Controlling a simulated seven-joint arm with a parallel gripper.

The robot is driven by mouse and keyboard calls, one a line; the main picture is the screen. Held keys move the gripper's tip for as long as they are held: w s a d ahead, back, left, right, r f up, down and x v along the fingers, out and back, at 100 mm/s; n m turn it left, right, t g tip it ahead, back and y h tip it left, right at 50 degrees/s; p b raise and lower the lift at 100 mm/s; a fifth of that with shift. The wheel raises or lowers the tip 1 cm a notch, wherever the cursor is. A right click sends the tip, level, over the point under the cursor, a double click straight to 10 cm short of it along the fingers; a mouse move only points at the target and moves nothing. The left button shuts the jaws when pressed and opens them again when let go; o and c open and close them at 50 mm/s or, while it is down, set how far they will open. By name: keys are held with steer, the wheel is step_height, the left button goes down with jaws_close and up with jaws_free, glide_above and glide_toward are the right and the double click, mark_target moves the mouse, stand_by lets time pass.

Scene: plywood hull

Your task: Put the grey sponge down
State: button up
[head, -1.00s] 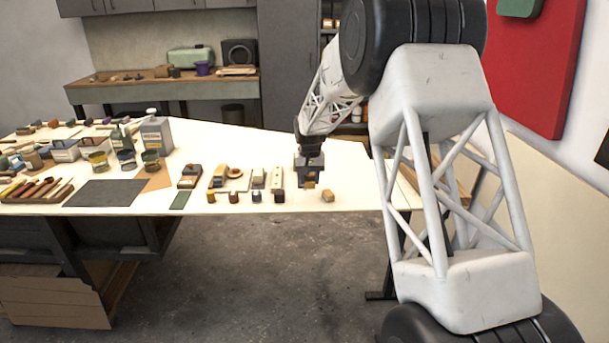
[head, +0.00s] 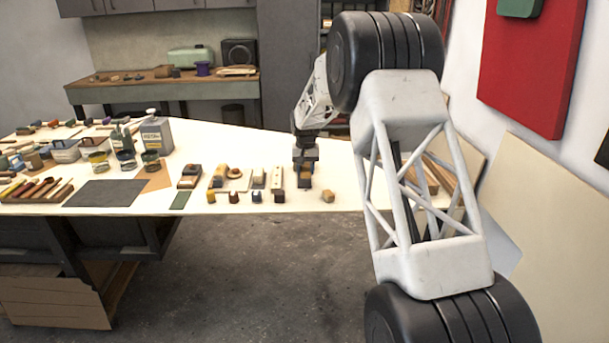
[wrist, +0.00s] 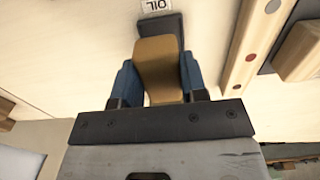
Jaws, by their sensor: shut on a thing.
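My gripper (head: 304,176) is over the right part of the white table, at the right end of a row of small objects. In the wrist view its blue fingers (wrist: 159,82) are shut on a tan-brown block (wrist: 158,62), one finger on each side. The held thing looks tan rather than grey here. A dark grey flat piece (wrist: 162,27) shows just beyond the block, beside a white label reading "OIL". I cannot tell whether the block touches the surface below, as its underside is hidden.
A pale wooden strip with coloured dots (wrist: 252,45) lies right of the fingers in the wrist view, with a brown block beyond it. A small tan block (head: 328,196) stands near the table's front edge. Several small blocks and tools line the table to the left.

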mark_target(305, 166)
steer(key=shift+w, duration=0.1)
steer(key=shift+w+a+f, duration=0.1)
steer(key=shift+w+a, duration=0.05)
steer(key=shift+w, duration=0.7)
steer(key=shift+f, duration=1.55)
steer(key=shift+f, duration=0.2)
steer(key=o, duration=1)
steer(key=shift+c, duration=0.2)
steer(key=shift+s+r, duration=0.15)
steer(key=shift+r, duration=3.8)
